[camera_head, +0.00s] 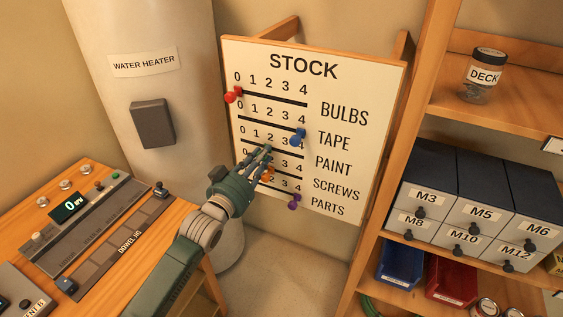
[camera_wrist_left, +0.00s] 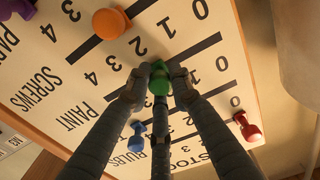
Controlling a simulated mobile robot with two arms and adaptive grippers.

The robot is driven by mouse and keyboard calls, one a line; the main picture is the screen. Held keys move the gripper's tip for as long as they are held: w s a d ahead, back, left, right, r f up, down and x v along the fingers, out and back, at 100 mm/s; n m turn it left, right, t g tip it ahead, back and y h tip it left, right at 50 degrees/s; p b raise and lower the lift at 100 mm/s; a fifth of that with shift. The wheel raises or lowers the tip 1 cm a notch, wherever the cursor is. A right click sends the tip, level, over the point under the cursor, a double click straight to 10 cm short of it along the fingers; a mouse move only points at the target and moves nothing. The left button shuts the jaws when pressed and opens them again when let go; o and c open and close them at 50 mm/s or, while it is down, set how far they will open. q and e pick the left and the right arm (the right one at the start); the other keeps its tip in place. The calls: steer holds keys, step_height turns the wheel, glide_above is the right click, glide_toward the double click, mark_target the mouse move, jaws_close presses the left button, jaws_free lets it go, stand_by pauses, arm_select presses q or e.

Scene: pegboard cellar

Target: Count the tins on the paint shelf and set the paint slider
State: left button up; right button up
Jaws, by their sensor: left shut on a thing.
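The white STOCK board (camera_head: 340,78) stands behind my left gripper (camera_head: 262,153), whose fingers reach the PAINT row. In the left wrist view the left gripper (camera_wrist_left: 158,82) is shut on the green paint slider knob (camera_wrist_left: 159,79). The knob is on the PAINT line around the 2, though fingers hide part of the scale. In the head view the green knob is hidden. Two open-looking round tins (camera_head: 487,307) show at the bottom right edge, cut off by the frame; I cannot read a shelf label there. My right gripper is not in view.
Other knobs are red (camera_head: 233,94) on BULBS, blue (camera_head: 298,136) on TAPE, orange (camera_head: 267,174) on SCREWS and purple (camera_head: 294,202) on PARTS. A wooden shelf unit (camera_head: 430,118) with drawers stands right. A workbench (camera_head: 85,180) is left, near the water heater (camera_head: 160,45).

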arm_select(q)
steer(key=shift+s+d+f+p, duration=0.1)
steer(key=shift+s+d+p, duration=0.15)
steer(key=shift+d, duration=0.5)
steer(key=shift+s+d+p, duration=0.1)
steer(key=shift+s+d, duration=0.2)
steer(key=shift+d, duration=0.45)
steer(key=shift+s+d+f+p, duration=0.1)
steer(key=shift+s+d+p, duration=0.15)
steer(key=shift+d, duration=0.5)
steer(key=o, duration=1.5)
steer(key=shift+r, duration=0.1)
steer(key=shift+o, duration=1.2)
steer(key=shift+a, duration=0.1)
steer(key=shift+r, duration=0.1)
steer(key=shift+s, duration=0.2)
steer(key=p, duration=0.5)
glide_toward(284, 152)
steer(key=v, duration=0.4)
steer(key=shift+a+r, duration=0.1)
